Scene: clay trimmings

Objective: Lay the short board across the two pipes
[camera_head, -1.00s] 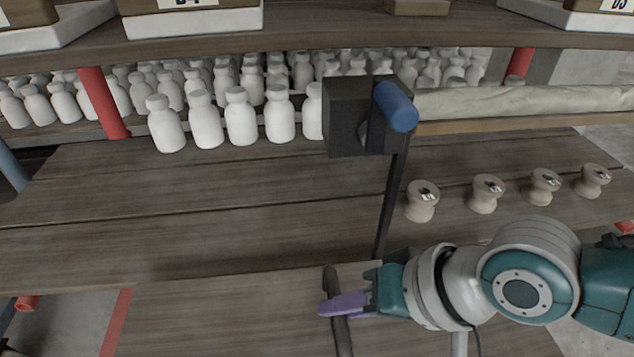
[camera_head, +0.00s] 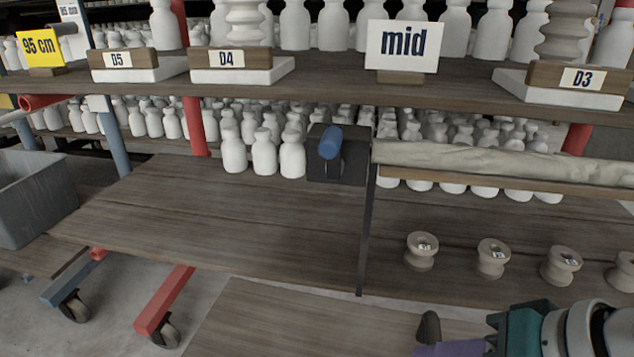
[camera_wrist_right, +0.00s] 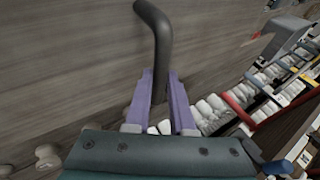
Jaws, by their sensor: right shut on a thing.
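A flat brown wooden board (camera_head: 300,325) fills the bottom of the head view, its near part cut off by the frame. A dark curved handle (camera_head: 429,328) rises over it. My right gripper is shut on this handle; the handle passes between its purple fingers in the right wrist view (camera_wrist_right: 161,95). A wooden surface (camera_wrist_right: 70,60) lies behind the handle there. I cannot tell for sure whether the handle is fixed to the board. A short red pipe end (camera_head: 97,254) shows below the shelf's left edge; a second supporting pipe cannot be made out clearly. My left gripper is not in view.
A wide wooden shelf (camera_head: 220,215) has a clear left half. A dark block with a blue knob (camera_head: 329,142) and a black upright bar (camera_head: 367,235) stand mid-shelf. Several spools (camera_head: 421,251) sit at right, white bottles (camera_head: 263,152) behind. A grey bin (camera_head: 35,200) stands left.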

